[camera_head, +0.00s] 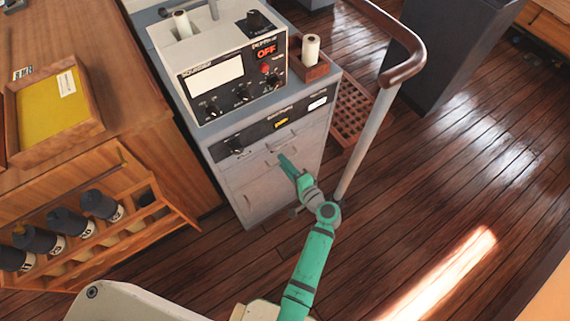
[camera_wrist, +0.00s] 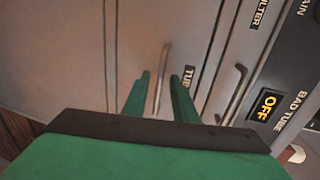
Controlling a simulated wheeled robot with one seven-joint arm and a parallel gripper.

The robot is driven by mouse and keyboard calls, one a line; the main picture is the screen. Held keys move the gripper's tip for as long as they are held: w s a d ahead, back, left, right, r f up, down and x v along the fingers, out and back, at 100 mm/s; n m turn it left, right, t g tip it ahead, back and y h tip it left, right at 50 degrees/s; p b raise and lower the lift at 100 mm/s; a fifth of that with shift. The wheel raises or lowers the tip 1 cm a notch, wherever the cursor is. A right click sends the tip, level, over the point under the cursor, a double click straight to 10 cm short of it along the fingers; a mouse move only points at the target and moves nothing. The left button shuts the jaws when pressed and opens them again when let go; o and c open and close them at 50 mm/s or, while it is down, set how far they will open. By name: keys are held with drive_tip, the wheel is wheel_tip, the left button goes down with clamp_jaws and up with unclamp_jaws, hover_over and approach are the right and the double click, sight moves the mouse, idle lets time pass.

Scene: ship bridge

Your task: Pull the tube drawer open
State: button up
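The tube drawer (camera_head: 262,161) is a grey front in the cabinet below the radio-like unit, and it looks flush with the cabinet. In the wrist view its upright-looking metal bar handle (camera_wrist: 161,84) stands beside a partly hidden "TUBE" label (camera_wrist: 187,75). My green gripper (camera_head: 285,159) is at the drawer front. In the wrist view my gripper (camera_wrist: 166,76) is open, with one finger on each side of the handle and a gap visible at both sides. Depth between fingertips and handle is hard to tell.
Another handle (camera_wrist: 235,92) is just right of my right finger, on the neighbouring drawer. A metal post with a wooden rail (camera_head: 366,135) stands close to the right of my arm. A wooden rack with dark cylinders (camera_head: 100,205) is at left. Floor in front is clear.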

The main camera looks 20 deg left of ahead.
clamp_jaws()
idle(1.3)
